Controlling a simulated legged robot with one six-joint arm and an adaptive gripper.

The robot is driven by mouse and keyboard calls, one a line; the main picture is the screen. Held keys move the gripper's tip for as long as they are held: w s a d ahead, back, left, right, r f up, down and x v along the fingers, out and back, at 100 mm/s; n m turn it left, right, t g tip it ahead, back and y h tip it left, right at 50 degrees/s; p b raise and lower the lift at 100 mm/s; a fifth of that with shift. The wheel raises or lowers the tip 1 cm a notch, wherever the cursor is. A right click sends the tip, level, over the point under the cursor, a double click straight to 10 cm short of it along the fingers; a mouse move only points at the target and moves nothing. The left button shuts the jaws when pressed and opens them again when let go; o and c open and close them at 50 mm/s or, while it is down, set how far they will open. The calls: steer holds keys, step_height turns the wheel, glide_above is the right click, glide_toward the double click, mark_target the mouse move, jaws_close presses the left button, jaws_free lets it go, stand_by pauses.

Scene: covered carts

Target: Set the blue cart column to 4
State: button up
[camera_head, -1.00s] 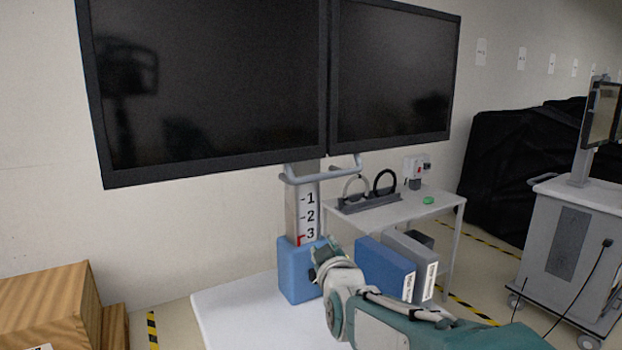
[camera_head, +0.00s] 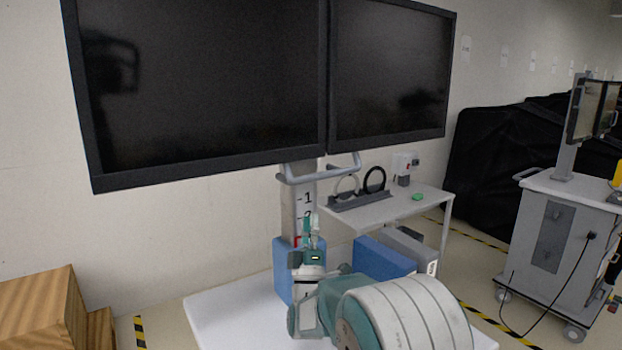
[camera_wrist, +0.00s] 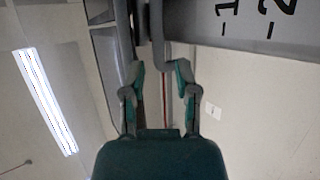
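The blue cart's column (camera_head: 290,205) is a grey post rising from a blue block (camera_head: 281,272), with a printed scale. Numbers 1 and 2 show; the lower scale around the red mark is mostly covered by my gripper (camera_head: 310,222). A grey bar handle (camera_head: 320,176) sits at the column's top, under two dark monitors (camera_head: 205,90). My gripper points up in front of the column, below the handle. In the wrist view my gripper (camera_wrist: 160,70) has its fingers apart with nothing clearly held; the grey handle tubing (camera_wrist: 158,42) lies beyond the fingertips, and the scale (camera_wrist: 255,20) is at upper right.
A small white side table (camera_head: 385,213) with a black ring holder stands right of the column. A grey cart (camera_head: 560,235) is at far right, a black covered shape (camera_head: 490,155) behind it. Wooden boxes (camera_head: 38,310) are at lower left. The white cart base (camera_head: 225,310) is below.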

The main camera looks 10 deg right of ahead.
steer(key=x, duration=1)
steer(key=shift+w+d+r, duration=0.1)
steer(key=shift+w+r, duration=0.05)
steer(key=shift+r, duration=0.1)
jaws_close()
